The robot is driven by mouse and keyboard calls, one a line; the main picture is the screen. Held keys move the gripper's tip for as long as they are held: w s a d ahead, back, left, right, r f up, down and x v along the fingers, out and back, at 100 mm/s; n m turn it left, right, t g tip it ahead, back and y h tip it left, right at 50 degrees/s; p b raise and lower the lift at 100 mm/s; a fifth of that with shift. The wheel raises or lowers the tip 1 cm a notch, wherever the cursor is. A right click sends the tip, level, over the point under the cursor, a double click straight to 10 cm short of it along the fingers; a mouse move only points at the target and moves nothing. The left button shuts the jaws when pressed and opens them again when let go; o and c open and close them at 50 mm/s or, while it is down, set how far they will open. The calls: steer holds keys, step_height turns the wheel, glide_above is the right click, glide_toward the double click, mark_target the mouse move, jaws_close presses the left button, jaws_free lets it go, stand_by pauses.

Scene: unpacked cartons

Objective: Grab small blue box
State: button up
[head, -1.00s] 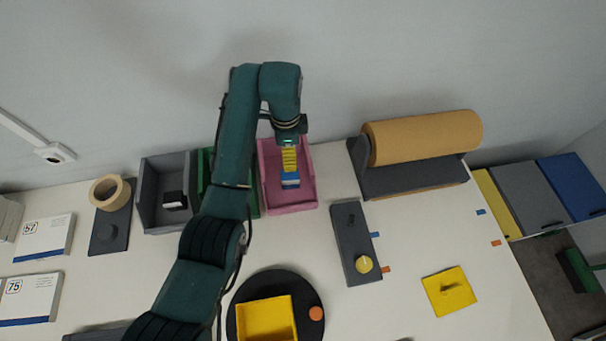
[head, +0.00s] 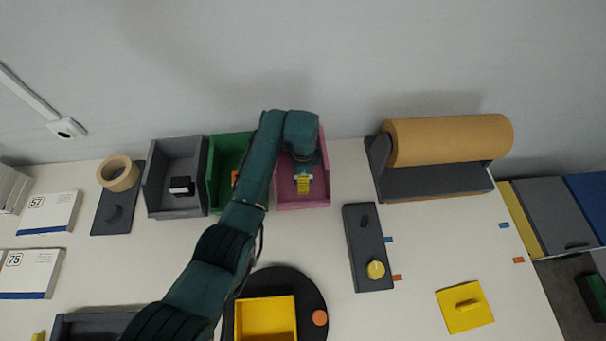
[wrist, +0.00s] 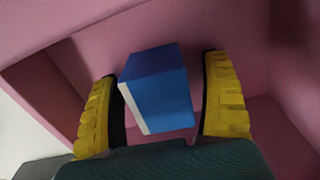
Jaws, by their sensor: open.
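The small blue box (wrist: 158,88) shows in the wrist view, with a pale strip along its left edge. It lies inside the pink bin (head: 314,199). My gripper (wrist: 163,95) has its yellow fingers on either side of the box, with visible gaps on both sides. The gripper is open. In the head view my gripper (head: 304,185) is down in the pink bin, and the arm hides most of the box there.
A green bin (head: 226,150) and a grey bin (head: 175,148) stand left of the pink bin. A brown paper roll (head: 450,138) on a dark holder stands to the right. A black turntable (head: 312,290) carries a yellow tray (head: 265,302) in front.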

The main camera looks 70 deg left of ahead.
steer(key=c, duration=1.1)
